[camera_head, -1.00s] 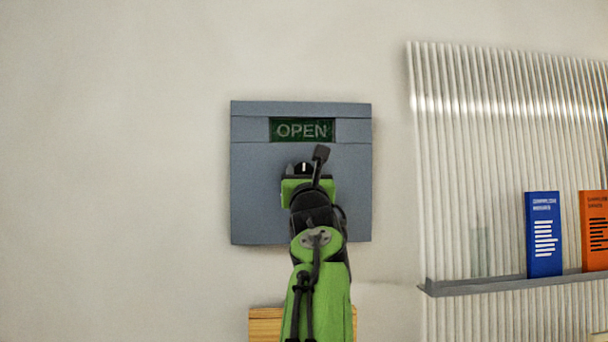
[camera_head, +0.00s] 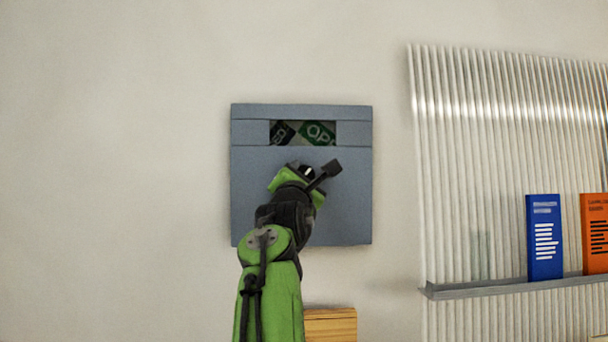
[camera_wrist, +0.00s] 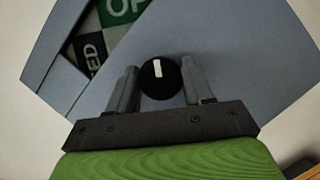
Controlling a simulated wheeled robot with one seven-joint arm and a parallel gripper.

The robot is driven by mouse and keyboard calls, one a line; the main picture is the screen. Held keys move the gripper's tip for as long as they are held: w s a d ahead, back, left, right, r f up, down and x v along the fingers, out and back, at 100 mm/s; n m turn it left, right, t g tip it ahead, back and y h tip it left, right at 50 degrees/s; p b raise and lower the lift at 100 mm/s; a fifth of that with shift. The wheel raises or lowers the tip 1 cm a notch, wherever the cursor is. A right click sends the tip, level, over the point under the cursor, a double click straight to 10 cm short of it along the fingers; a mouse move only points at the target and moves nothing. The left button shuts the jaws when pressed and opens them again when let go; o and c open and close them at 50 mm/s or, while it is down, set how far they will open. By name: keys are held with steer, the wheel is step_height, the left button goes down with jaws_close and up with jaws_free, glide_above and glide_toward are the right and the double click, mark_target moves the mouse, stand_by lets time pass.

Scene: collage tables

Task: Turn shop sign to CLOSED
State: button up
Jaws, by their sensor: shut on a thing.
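The shop sign (camera_head: 345,205) is a blue-grey square panel on the wall. Its window (camera_head: 303,133) shows a tilted disc, with part of a green "OP" label on the right and part of a dark label on the left. In the wrist view the dark label (camera_wrist: 95,52) ends in "ED" and the green one (camera_wrist: 122,10) reads "OP". A black round knob (camera_wrist: 158,80) with a white mark sits below the window. My gripper (camera_wrist: 160,85) is shut on the knob, one finger on each side, and is rolled relative to the panel. In the head view my gripper (camera_head: 300,175) partly covers the knob.
A ribbed translucent panel (camera_head: 480,120) stands at the right, with a grey ledge (camera_head: 470,289) holding a blue booklet (camera_head: 543,237) and an orange booklet (camera_head: 595,235). A wooden block (camera_head: 331,323) is below the sign. The wall at left is bare.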

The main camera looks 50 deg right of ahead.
steer(key=m+g, duration=0.1)
steer(key=m, duration=0.1)
steer(key=m+g, duration=0.1)
steer(key=m, duration=0.2)
steer(key=m+g+p, duration=0.1)
steer(key=m, duration=0.1)
steer(key=shift+s+a+r+m+y, duration=0.1)
steer(key=shift+r+m+y, duration=0.25)
steer(key=shift+m+y, duration=0.05)
steer(key=shift+m, duration=0.3)
steer(key=shift+f, duration=0.2)
steer(key=shift+g, duration=0.3)
steer(key=o, duration=1)
steer(key=shift+f, duration=0.1)
